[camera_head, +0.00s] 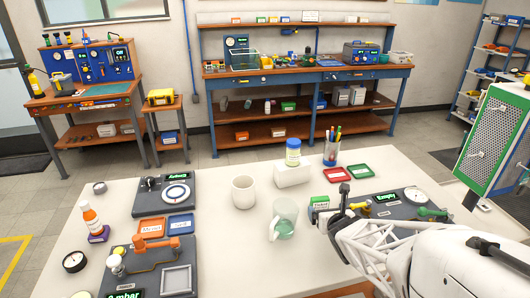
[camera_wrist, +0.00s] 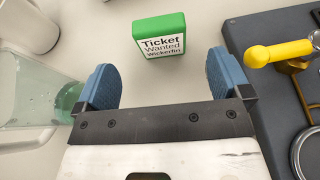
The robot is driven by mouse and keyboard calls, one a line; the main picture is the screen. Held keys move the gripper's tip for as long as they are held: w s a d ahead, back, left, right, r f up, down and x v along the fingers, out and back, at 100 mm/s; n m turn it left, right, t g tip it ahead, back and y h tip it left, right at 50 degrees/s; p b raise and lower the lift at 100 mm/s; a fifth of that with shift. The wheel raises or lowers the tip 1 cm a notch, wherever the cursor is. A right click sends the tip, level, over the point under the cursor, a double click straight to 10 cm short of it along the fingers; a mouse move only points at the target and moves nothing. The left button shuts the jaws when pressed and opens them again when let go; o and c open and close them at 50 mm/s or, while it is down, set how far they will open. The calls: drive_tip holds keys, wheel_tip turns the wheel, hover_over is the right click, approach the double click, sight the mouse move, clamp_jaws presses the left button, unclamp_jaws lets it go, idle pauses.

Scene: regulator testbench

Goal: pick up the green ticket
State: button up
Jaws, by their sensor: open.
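The green ticket (camera_wrist: 160,36) is a small green block with a white face reading "Ticket Wanted Wickerfin". It stands on the pale table just beyond my fingertips in the wrist view, roughly centred between them. In the head view, the ticket (camera_head: 319,203) is partly hidden by my gripper (camera_head: 338,206). My gripper (camera_wrist: 161,78) is open, with its two blue finger pads apart and nothing between them.
A clear mug (camera_head: 284,220) stands left of the ticket, close to my left finger in the wrist view. A dark testbench panel with a yellow lever (camera_wrist: 280,50) lies close on the right. A white cup (camera_head: 243,192) and red and green trays (camera_head: 336,175) are nearby.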

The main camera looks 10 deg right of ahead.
sight(321, 204)
drive_tip(key=shift+w, duration=0.1)
drive_tip(key=shift+x, duration=1.2)
drive_tip(key=shift+f, duration=0.1)
drive_tip(key=shift+x, duration=2.55)
drive_tip(key=shift+f, duration=0.1)
drive_tip(key=c, duration=1)
wheel_tip(321, 204, up, 28)
